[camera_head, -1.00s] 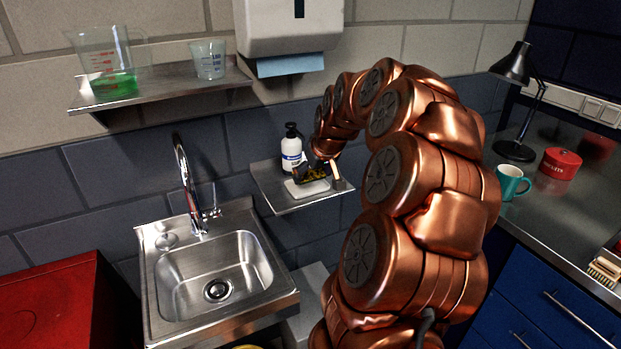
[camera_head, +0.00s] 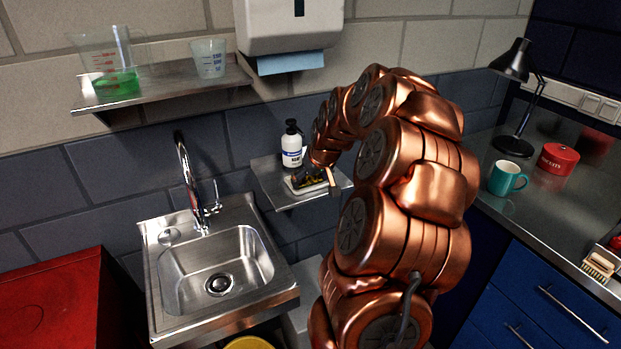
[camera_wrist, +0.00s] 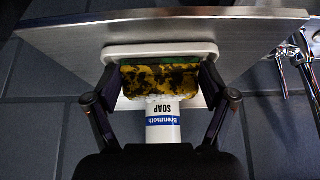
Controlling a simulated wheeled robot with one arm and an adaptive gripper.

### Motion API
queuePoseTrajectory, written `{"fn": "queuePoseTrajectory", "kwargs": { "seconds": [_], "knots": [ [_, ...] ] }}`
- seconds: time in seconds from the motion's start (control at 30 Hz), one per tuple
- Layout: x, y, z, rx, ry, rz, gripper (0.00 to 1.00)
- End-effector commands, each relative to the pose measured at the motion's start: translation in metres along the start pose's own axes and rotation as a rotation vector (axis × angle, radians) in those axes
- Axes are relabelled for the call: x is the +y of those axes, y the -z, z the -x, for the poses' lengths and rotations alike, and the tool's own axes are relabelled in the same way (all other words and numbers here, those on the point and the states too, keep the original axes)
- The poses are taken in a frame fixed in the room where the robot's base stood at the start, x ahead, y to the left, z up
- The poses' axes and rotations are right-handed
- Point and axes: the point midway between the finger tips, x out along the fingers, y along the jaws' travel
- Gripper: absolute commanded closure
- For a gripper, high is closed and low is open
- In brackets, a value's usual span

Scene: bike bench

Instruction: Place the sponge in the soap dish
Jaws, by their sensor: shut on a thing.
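The sponge (camera_wrist: 158,82) is yellow with dark stains and a green layer, and it sits between the two fingertips of my gripper (camera_wrist: 162,84) in the wrist view. My gripper is shut on it. The white soap dish (camera_wrist: 160,50) shows around the sponge, its rim along the far side. The sponge is over or within the dish; whether it touches the bottom I cannot tell. In the head view the dish (camera_head: 290,188) lies on the small metal shelf, mostly hidden by the sponge (camera_head: 309,179) and my gripper (camera_head: 312,180).
A white soap bottle (camera_head: 291,146) stands on the metal shelf (camera_head: 268,178), just behind the dish; it also shows in the wrist view (camera_wrist: 163,122). The sink (camera_head: 215,270) and tap (camera_head: 186,180) are to the left. The shelf's left end is bare.

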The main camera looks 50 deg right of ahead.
Motion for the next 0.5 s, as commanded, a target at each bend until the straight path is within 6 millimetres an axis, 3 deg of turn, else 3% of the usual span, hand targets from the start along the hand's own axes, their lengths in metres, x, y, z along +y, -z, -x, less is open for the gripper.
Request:
{"fn": "queuePoseTrajectory", "kwargs": {
  "seconds": [0.07, 0.1, 0.2, 0.27, 0.5],
  "knots": [
    [-0.0001, -0.0017, -0.003, 0.0, 0.0, 0.0, 0.5],
    [-0.0001, -0.0013, -0.0024, 0.0, 0.0, 0.0, 0.15],
    [-0.0001, -0.001, -0.0019, 0.0, 0.0, 0.0, 0.05],
    [-0.0001, -0.001, -0.0019, 0.0, 0.0, 0.0, 0.0],
    [-0.0001, -0.001, -0.0019, 0.0, 0.0, 0.0, 0.0]
  ]
}}
